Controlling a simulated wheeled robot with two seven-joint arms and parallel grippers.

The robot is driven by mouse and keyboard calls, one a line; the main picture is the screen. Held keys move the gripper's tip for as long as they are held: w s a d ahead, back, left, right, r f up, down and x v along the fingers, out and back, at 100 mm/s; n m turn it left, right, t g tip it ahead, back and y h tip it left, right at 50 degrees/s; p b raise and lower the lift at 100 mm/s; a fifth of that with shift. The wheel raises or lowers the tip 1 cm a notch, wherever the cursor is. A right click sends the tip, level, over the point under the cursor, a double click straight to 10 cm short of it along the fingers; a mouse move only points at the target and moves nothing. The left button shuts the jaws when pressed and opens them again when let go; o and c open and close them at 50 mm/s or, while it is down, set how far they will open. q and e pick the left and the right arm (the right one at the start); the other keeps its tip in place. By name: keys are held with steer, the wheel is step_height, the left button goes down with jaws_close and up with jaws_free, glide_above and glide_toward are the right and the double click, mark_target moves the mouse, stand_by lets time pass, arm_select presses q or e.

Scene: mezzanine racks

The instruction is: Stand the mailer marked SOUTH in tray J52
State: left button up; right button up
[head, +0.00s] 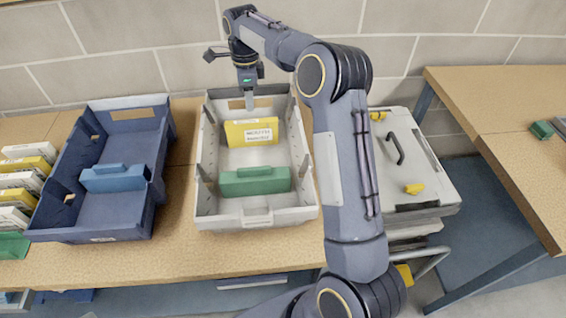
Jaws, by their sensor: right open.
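A grey tray (204,205) stands on the bench in the middle. A yellow mailer (240,133) with a white label is in its back half, and a green mailer (255,181) is in its front half. The label print is too small to read, so I cannot tell which mailer is SOUTH or which tray is J52. A blue tray (110,228) on the left holds a light blue mailer (113,177). My right gripper (249,104) points down at the back of the grey tray, just behind the yellow mailer, open; its fingertips are hard to make out. My left gripper is out of view.
Several yellow, white and green items (27,170) stand in a row at the far left. A light grey lidded case (412,160) is right of the bench. Another table (505,135) stands at the right. A block wall (130,45) closes the back.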

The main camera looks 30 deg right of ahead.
steer(key=s+a+r+n+t+y, duration=0.1)
steer(key=s+r+n, duration=0.45)
steer(key=s, duration=0.45)
steer(key=s+a+r+n+t+y, duration=0.1)
steer(key=s+r+n+t, duration=0.1)
steer(key=s+r+n, duration=0.5)
steer(key=s+a+f+n, duration=0.2)
steer(key=s+f+n, duration=0.1)
steer(key=s, duration=0.3)
steer(key=s+a+f+n+t+y, duration=0.1)
steer(key=s+a+f+n, duration=0.1)
steer(key=s+f, duration=0.2)
steer(key=s+a+f+n+t, duration=0.1)
steer(key=s+a+f+n, duration=0.2)
steer(key=s, duration=0.7)
steer(key=shift+s+f+n+y, duration=0.2)
steer(key=shift+n+y, duration=0.1)
steer(key=shift+n, duration=0.05)
